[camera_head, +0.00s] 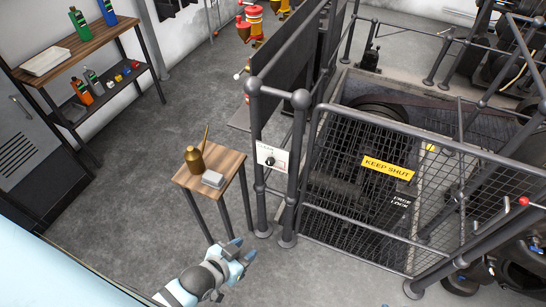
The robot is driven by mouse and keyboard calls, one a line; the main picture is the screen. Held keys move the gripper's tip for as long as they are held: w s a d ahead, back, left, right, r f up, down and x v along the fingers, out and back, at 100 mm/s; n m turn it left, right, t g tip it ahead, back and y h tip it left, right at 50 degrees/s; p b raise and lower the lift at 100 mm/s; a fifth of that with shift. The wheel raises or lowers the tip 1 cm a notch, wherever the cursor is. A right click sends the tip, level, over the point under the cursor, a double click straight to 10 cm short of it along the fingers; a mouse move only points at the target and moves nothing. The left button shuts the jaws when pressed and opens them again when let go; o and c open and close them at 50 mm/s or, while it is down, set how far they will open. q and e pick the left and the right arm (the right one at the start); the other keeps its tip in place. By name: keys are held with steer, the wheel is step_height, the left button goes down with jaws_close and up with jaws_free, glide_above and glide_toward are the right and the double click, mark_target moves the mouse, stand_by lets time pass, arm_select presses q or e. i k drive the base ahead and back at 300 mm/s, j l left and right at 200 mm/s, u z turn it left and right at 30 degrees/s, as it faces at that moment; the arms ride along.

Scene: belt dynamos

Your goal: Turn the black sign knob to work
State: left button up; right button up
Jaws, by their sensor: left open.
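A small black knob (270,161) sits on a white sign plate (266,156), which is fixed to the grey post at the corner of the railing. The lettering on the plate is too small to read, so I cannot tell the knob's setting. My left gripper (241,251) is low in the view, below and to the left of the plate and apart from it. It is open and empty. My right gripper is not in view.
The mesh gate (376,205) with a yellow "KEEP SHUT" sign is at right. A shelf (79,50) with bottles stands far left. Open floor lies between.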

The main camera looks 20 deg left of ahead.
mark_target(270, 162)
steer(key=j+u, duration=0.1)
steer(key=j, duration=0.55)
steer(key=i+j+u, duration=0.15)
steer(key=j, duration=0.45)
steer(key=j+u, duration=0.1)
steer(key=j, duration=0.55)
steer(key=i+j+u, duration=0.1)
steer(key=j, duration=0.5)
